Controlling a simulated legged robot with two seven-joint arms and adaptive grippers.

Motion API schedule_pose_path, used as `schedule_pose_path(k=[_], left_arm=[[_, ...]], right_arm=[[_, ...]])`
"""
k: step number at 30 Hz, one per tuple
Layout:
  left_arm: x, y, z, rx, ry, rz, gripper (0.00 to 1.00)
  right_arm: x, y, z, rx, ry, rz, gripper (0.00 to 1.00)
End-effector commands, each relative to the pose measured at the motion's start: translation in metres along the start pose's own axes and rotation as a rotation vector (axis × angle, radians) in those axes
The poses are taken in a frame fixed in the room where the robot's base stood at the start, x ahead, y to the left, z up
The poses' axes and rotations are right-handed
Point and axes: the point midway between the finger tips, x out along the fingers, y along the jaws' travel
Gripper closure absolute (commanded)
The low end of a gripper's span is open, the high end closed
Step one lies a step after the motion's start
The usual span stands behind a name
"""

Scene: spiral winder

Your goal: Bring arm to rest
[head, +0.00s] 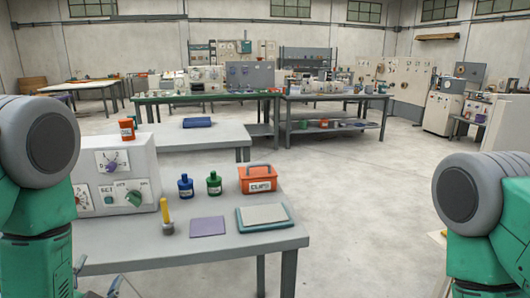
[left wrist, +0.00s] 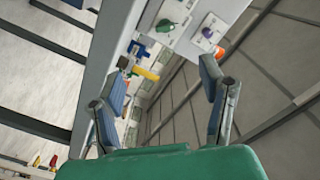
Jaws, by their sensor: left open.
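My left gripper (head: 106,282) shows at the bottom left of the head view, low in front of the near bench. In the left wrist view the left gripper (left wrist: 166,68) has its two fingers spread wide with nothing between them. The grey spiral winder box (head: 122,181) stands on the near bench, with dials and a purple and a green knob; these knobs also show tilted at the top of the left wrist view. My right arm stands at the right edge; its gripper cannot be clearly made out.
The near bench (head: 190,257) carries a yellow-handled tool (head: 167,217), a blue bottle (head: 186,186), a green bottle (head: 214,184), an orange case (head: 257,179), a purple sheet (head: 208,226) and a teal tray (head: 250,227). Open floor (head: 365,215) lies right of it. More benches stand behind.

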Motion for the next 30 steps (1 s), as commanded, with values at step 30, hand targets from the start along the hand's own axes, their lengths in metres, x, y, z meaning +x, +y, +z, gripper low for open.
schedule_pose_path(k=[30], left_arm=[[-0.268, 0.179, 0.152, -0.453, -1.219, 0.805, 0.36]], right_arm=[[0.000, 0.000, -0.001, 0.000, 0.001, 0.000, 1.00]])
